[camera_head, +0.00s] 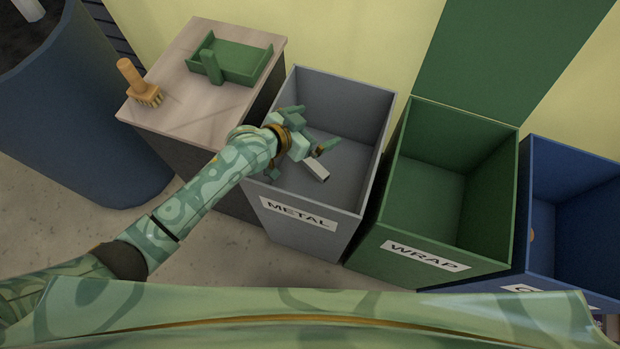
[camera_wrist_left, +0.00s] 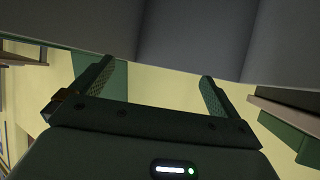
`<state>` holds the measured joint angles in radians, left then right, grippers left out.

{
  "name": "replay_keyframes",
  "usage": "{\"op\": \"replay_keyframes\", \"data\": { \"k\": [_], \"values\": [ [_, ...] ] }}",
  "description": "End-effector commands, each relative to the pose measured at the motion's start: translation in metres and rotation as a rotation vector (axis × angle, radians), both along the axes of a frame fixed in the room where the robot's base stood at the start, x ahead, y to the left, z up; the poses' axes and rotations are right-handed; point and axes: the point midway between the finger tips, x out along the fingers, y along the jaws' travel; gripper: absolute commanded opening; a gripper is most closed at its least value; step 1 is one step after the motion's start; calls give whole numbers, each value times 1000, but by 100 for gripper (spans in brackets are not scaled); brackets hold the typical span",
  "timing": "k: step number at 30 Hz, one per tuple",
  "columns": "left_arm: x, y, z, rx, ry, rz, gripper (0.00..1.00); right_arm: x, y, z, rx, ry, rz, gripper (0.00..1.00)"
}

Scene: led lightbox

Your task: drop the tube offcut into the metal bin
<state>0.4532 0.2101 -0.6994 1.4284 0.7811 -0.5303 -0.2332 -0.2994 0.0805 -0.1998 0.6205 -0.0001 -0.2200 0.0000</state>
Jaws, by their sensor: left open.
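The tube offcut (camera_head: 316,169), a short pale square piece, shows within the opening of the grey metal bin (camera_head: 299,217), just below my left gripper (camera_head: 312,128). I cannot tell whether it rests on the bin's floor or is in the air. My left gripper is over the bin with its fingers spread apart, and the offcut is clear of them. In the left wrist view the gripper (camera_wrist_left: 157,70) is open with nothing between its fingers. My right gripper is not in view.
Right of the metal bin stand a green bin labelled WRAP (camera_head: 421,256) and a blue bin (camera_head: 575,180). On the left, a table (camera_head: 185,110) holds a green tray (camera_head: 245,62) and a wooden brush (camera_head: 138,83). A large blue barrel (camera_head: 75,120) stands farther left.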

Motion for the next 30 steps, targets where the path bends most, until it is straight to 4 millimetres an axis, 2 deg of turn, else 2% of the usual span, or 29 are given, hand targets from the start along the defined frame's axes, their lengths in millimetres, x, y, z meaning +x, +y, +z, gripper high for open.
{"op": "replay_keyframes", "data": {
  "k": [5,12,18,24,30],
  "values": [
    [-19,21,22,3,-5,0,100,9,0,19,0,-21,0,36],
    [-60,63,55,3,-5,-1,100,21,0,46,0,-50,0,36],
    [-86,89,71,2,-2,-1,100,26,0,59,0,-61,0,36],
    [-96,99,77,-1,-1,0,100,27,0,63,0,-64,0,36],
    [-97,100,77,-1,0,0,100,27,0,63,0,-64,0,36]
  ]
}}
